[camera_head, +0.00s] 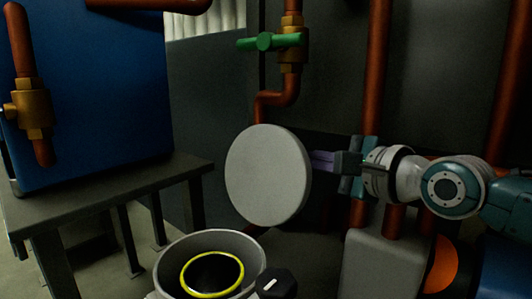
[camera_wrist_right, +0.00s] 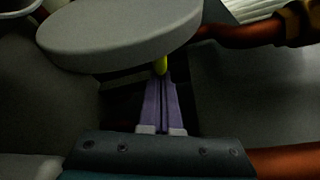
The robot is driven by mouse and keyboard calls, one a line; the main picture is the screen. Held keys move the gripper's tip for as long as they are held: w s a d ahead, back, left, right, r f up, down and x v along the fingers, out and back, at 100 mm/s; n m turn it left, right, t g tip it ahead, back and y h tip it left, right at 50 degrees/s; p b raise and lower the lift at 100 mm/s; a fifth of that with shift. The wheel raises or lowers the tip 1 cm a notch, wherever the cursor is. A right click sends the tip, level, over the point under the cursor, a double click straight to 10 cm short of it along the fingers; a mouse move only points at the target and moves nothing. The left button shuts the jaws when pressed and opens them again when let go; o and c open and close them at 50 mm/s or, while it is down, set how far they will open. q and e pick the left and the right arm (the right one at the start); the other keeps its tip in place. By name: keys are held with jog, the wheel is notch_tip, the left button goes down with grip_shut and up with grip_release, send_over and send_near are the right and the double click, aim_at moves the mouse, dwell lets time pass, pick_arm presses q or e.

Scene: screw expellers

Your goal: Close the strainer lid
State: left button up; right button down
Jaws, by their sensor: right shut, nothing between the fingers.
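The strainer lid (camera_head: 267,175) is a round light-grey disc. It stands open, nearly upright, above and behind the strainer body (camera_head: 176,253). The body is a grey cylinder with an open mouth and a yellow ring (camera_head: 213,258) inside. My right gripper (camera_head: 314,160) is shut and empty at the lid's right edge. In the right wrist view the closed purple fingers (camera_wrist_right: 162,82) point at the lid (camera_wrist_right: 122,38), by a small yellow part (camera_wrist_right: 160,66) under its edge. I cannot tell whether they touch. My left gripper is not in view.
A black knob (camera_head: 278,283) sits at the strainer's right rim. A dark table (camera_head: 110,192) carries a blue box (camera_head: 90,90) at left. A copper pipe with a green-handled valve (camera_head: 270,42) rises behind the lid. More pipes (camera_head: 377,70) stand behind my right arm.

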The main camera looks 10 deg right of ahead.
aim_at(301, 146)
dwell(0.3)
jog(key=s+a+r+n+p, duration=0.1)
jog(key=p, duration=0.1)
jog(key=s+a+r+n+t+p, duration=0.1)
jog(key=a+r+n+p, duration=0.1)
jog(key=p, duration=0.1)
jog(key=shift+s+a+r+t+p, duration=0.1)
jog(key=shift+s+t+p, duration=0.15)
jog(key=shift+t+p, duration=0.05)
jog(key=s+a+n, duration=0.1)
jog(key=a+n+p, duration=0.1)
jog(key=s+a+n+t, duration=0.1)
jog(key=shift+s+a+r+n, duration=0.15)
jog(key=shift+s+r+n, duration=0.15)
jog(key=shift+r+n, duration=0.1)
jog(key=s+a+f+n+y+b, duration=0.4)
jog(key=a+n, duration=0.5)
jog(key=n, duration=0.5)
jog(key=s+y+b, duration=0.1)
jog(key=s+y, duration=0.1)
jog(key=s, duration=0.1)
jog(key=shift+f+n+t, duration=0.2)
jog(key=shift+n+t, duration=0.1)
jog(key=shift+n, duration=0.1)
